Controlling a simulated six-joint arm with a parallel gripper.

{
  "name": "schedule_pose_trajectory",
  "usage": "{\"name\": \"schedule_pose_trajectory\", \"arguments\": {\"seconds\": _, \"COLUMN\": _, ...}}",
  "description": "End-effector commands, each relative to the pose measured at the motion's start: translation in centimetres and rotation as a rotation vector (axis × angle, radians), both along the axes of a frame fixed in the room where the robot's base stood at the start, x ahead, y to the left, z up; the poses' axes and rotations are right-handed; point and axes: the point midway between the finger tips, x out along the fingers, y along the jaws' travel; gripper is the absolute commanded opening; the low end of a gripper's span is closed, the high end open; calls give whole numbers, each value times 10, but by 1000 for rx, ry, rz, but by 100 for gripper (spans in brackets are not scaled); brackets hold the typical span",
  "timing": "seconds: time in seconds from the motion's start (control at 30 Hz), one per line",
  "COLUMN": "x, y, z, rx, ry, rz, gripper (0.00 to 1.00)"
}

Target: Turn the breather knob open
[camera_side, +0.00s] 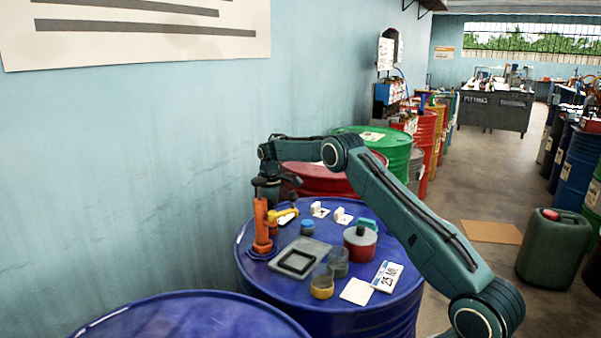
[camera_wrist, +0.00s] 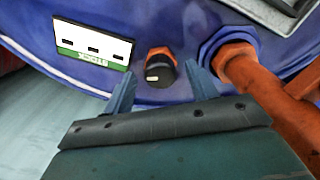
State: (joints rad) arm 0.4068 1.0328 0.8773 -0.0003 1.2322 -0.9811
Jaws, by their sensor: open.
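The breather knob (camera_wrist: 160,70) is black with a pale mark on its face and an orange-red base. It sits on top of the blue drum (camera_wrist: 185,20), close to the drum's rim, in the wrist view. My gripper (camera_wrist: 162,88) is open, with one finger on the left of the knob and one on the right. The fingertips look level with the knob's lower part, and there are gaps on both sides. I cannot tell how far above the knob they are. In the side view, my wrist is behind the orange pump (camera_side: 262,225), and the knob is hidden.
The orange pump's pipe (camera_wrist: 250,80) and blue collar stand close to my right finger. A white plate with dark slots and a green strip (camera_wrist: 92,48) lies to the left. A grey tray (camera_side: 315,250), cups (camera_side: 322,290) and a red tin (camera_side: 360,245) occupy the drum top.

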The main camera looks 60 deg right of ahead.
Motion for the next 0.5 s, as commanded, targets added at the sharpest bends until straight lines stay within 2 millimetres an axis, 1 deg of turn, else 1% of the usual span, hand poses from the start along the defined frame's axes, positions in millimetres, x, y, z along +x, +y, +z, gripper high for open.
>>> {"name": "schedule_pose_trajectory", "arguments": {"seconds": 0.1, "x": 0, "y": 0, "z": -4, "rx": -1, "ry": -1, "rz": 0, "gripper": 57}}
{"name": "schedule_pose_trajectory", "arguments": {"seconds": 0.37, "x": 0, "y": 0, "z": -4, "rx": 0, "ry": -1, "rz": 0, "gripper": 57}}
{"name": "schedule_pose_trajectory", "arguments": {"seconds": 0.5, "x": 0, "y": 0, "z": -4, "rx": -1, "ry": -1, "rz": 0, "gripper": 30}}
